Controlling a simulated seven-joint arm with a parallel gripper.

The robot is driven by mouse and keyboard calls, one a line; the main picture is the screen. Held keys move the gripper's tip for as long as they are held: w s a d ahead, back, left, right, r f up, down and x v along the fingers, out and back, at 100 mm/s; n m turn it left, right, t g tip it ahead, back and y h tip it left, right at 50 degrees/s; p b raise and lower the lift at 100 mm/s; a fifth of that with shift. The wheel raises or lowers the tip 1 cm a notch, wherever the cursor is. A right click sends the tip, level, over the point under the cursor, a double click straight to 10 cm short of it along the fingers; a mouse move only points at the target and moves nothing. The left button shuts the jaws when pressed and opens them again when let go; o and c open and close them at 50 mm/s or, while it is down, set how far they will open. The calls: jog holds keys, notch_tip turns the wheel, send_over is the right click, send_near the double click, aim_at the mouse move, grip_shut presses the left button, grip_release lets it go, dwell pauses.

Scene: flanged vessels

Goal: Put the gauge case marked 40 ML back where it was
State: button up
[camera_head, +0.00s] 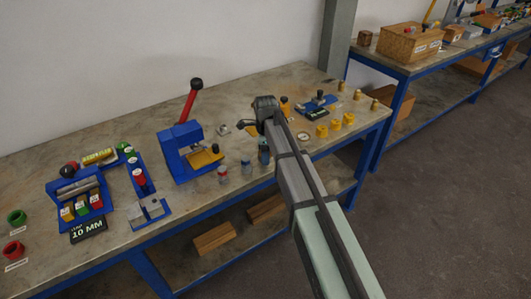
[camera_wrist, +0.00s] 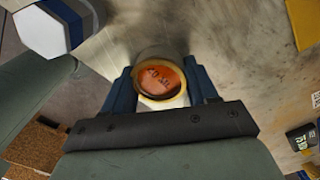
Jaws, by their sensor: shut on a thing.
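My gripper (camera_wrist: 163,86) is shut on a round case with an orange-red face and a yellow rim (camera_wrist: 160,78). Its blue fingers stand on either side of the case. The lettering on the face ends in ML, but the number is not clear; it looks more like 20 than 40. The tabletop shows beyond the case, and I cannot tell whether they touch. In the head view my arm reaches over the right half of the bench, and the held case is not clearly visible there.
On the bench (camera_head: 110,150), a red-topped vessel (camera_head: 222,174) and a grey-blue one (camera_head: 246,167) stand near the front edge. A blue press (camera_head: 180,150) with a red-handled lever stands to their left. Several yellow pieces (camera_head: 335,124) and a small dial (camera_head: 303,136) lie right of my arm.

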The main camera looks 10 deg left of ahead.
jog(key=shift+f, duration=0.15)
jog(key=o, duration=1.3)
notch_tip(320, 180, up, 12)
jog(key=shift+r, duration=0.2)
